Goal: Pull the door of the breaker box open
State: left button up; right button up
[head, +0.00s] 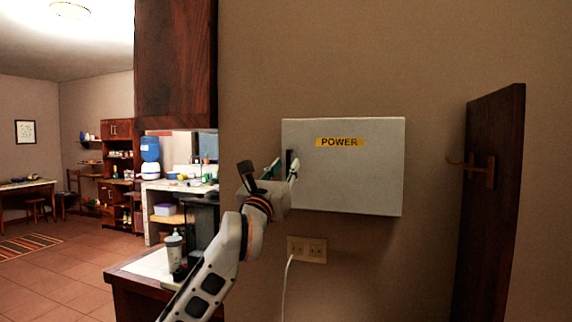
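The breaker box (362,172) is a pale grey box on the brown wall, with a yellow POWER label (340,142) near its top. Its front door looks closed. My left arm reaches up from the bottom of the head view. My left gripper (291,166) is at the left edge of the box, in front of or beside a small dark part there. Its fingers are small and partly overlapped in view, so I cannot tell whether they touch the box or how far apart they are. My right gripper is not in view.
A wall outlet (307,250) with a white cord is below the box. A dark wooden panel with a hook (480,168) stands at the right. A counter (140,264) with a cup is at lower left. Open tiled floor (60,275) lies further left.

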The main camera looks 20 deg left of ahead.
pick_arm(q)
jog(key=shift+x, duration=0.8)
grip_shut()
jog(key=shift+s, duration=0.15)
